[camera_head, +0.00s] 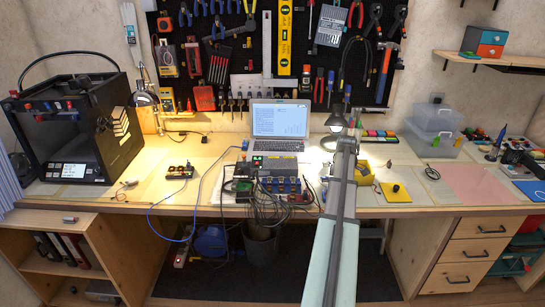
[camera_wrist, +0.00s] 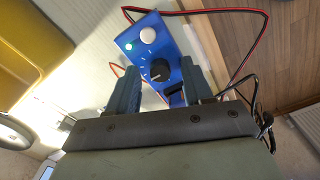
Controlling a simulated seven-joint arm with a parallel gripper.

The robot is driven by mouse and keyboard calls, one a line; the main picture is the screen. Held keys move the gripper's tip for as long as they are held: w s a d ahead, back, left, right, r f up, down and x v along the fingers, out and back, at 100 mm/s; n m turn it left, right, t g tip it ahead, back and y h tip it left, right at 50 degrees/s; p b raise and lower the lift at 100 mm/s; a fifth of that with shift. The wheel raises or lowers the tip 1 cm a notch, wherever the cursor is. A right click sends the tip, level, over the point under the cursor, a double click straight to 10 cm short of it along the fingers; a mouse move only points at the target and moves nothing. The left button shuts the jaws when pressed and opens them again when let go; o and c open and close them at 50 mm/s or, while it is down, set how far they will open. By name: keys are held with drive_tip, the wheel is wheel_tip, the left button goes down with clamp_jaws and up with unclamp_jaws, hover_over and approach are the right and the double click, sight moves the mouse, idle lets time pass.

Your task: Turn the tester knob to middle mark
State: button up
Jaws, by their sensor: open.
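The tester is a blue box (camera_wrist: 186,63) in the wrist view, at the upper middle. My gripper (camera_wrist: 157,66) is open, with one finger on either side of the knob in the picture. I see no contact. In the head view my arm hides the gripper, and I cannot make out the tester.
Red and black wires run from the tester. A yellow bin (camera_wrist: 35,38) is at the upper left of the wrist view and on the bench in the head view (camera_head: 364,176). A laptop (camera_head: 280,122), tangled cables (camera_head: 265,208) and a 3D printer (camera_head: 70,130) stand left of my arm.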

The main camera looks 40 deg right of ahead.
drive_tip(key=n, duration=0.4)
wheel_tip(320, 180, up, 14)
drive_tip(key=w+a+f+t, duration=0.1)
drive_tip(key=w+a, duration=0.6)
drive_tip(key=w, duration=0.5)
drive_tip(key=w+a+f+n+t, duration=0.1)
drive_tip(key=w+a+f, duration=0.1)
drive_tip(key=w+a, duration=0.5)
drive_tip(key=shift+w+a+n+t, duration=0.2)
drive_tip(key=shift+w+n+t, duration=0.15)
drive_tip(key=shift+w, duration=2.4)
drive_tip(key=shift+f, duration=0.1)
